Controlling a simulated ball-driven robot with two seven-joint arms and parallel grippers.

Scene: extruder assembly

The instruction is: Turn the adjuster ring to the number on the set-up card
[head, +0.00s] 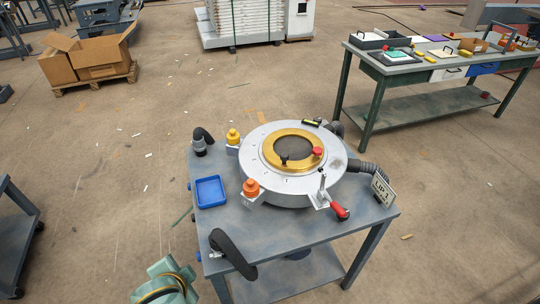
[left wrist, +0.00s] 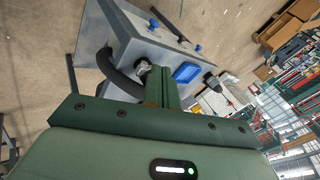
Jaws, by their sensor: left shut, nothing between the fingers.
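A round silver-grey die unit stands on a grey table (head: 285,238). Its adjuster ring appears to be the gold ring (head: 271,160) around the dark centre. Ring markings are too small to read. My left gripper (left wrist: 170,93) is shut and empty in the left wrist view, off the table's near left side and apart from the unit. My right gripper is not seen.
A red-handled clamp (head: 340,212) is at the unit's front. Orange (head: 251,187) and yellow (head: 233,136) knobs are on its left. A blue tray (head: 210,191) and black hoses (head: 233,254) are on the table. A workbench (head: 410,68) stands behind right; floor is open at left.

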